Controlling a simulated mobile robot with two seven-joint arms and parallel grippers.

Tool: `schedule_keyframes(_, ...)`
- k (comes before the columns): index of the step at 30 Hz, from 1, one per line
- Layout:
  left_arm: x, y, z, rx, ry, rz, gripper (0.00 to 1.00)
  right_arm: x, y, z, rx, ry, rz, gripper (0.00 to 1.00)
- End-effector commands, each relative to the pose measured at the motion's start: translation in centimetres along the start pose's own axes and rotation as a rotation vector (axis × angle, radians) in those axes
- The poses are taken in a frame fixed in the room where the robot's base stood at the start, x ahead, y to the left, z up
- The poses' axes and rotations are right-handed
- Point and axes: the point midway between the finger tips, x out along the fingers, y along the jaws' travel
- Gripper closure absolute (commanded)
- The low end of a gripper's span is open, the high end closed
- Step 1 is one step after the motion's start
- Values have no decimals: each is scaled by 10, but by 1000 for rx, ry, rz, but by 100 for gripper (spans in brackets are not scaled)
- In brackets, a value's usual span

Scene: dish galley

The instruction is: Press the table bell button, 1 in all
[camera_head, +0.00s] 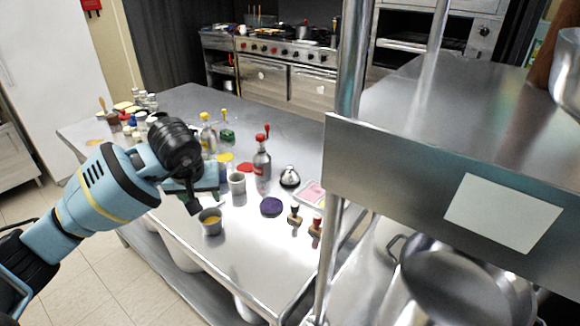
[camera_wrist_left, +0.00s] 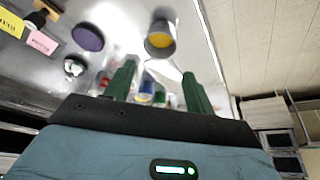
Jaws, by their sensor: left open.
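The table bell (camera_head: 290,177), a silver dome on a dark base, stands upright on the steel table (camera_head: 190,270), right of the bottle with the red top. It also shows in the left wrist view (camera_wrist_left: 74,67), left of my fingers. My left gripper (camera_head: 200,195) is over the table's near left side, well to the left of the bell and apart from it. In the left wrist view its two green fingers (camera_wrist_left: 159,72) are spread, with nothing held between them. The bell's button is too small to make out clearly. My right gripper is in neither view.
A cup with yellow contents (camera_head: 210,226), a pale cup (camera_head: 237,184) and the red-topped bottle (camera_head: 262,168) stand between my gripper and the bell. A shelf post (camera_head: 335,225) rises on the right.

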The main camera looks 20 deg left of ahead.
Motion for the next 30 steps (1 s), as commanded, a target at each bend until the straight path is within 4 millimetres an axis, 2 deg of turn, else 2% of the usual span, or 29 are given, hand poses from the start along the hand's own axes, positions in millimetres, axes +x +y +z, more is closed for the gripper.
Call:
schedule_keyframes(2, 0, 0, 0, 0, 0, 0, 56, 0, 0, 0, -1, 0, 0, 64)
schedule_keyframes(12, 0, 0, 0, 0, 0, 0, 100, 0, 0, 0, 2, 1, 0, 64)
schedule_keyframes(30, 0, 0, 0, 0, 0, 0, 100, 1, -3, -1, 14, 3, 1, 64)
